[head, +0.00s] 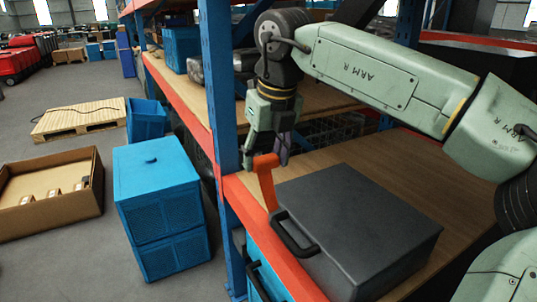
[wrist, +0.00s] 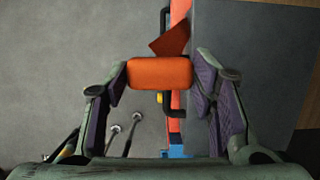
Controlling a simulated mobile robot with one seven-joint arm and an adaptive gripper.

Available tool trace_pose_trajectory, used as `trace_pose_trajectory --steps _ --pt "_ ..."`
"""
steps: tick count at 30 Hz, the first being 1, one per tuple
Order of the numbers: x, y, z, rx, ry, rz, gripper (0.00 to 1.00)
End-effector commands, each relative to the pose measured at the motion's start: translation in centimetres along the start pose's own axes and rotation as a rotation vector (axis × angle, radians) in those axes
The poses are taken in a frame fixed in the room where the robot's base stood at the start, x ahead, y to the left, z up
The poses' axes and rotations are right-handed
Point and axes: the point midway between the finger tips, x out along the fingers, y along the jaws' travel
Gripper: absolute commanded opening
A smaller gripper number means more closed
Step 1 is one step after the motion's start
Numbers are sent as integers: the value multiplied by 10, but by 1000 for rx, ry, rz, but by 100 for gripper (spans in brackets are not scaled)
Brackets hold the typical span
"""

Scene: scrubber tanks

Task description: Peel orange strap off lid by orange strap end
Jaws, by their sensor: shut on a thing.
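The orange strap (head: 266,183) stands up from the front left edge of the dark grey case, near its black handle (head: 293,237). The case's lid (head: 350,215) is flat and looks closed. My gripper (head: 279,148) is above that edge, shut on the upper end of the strap. In the wrist view the strap's end (wrist: 160,72) lies across between the two purple-padded fingers, with a darker orange part of it beyond. The lid (wrist: 235,65) shows on the right there. I cannot tell how much of the strap still sticks to the lid.
The case rests on a wooden shelf with an orange beam (head: 232,190). A blue upright post (head: 221,90) stands close left of my gripper. Blue crates (head: 160,190), a cardboard box (head: 50,195) and a pallet (head: 80,118) are on the floor. Wooden shelf surface right of the case is free.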

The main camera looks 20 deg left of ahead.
Motion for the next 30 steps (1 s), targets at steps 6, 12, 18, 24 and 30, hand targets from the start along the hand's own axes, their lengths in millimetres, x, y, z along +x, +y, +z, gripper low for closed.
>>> trace_pose_trajectory --steps 6,12,18,24,30 --pt "2 0 16 -1 0 0 29" --pt "6 0 29 -1 0 1 29" --pt "11 0 43 -1 0 0 29" --pt "14 0 54 -1 0 0 29" --pt "16 0 56 0 0 -1 29"
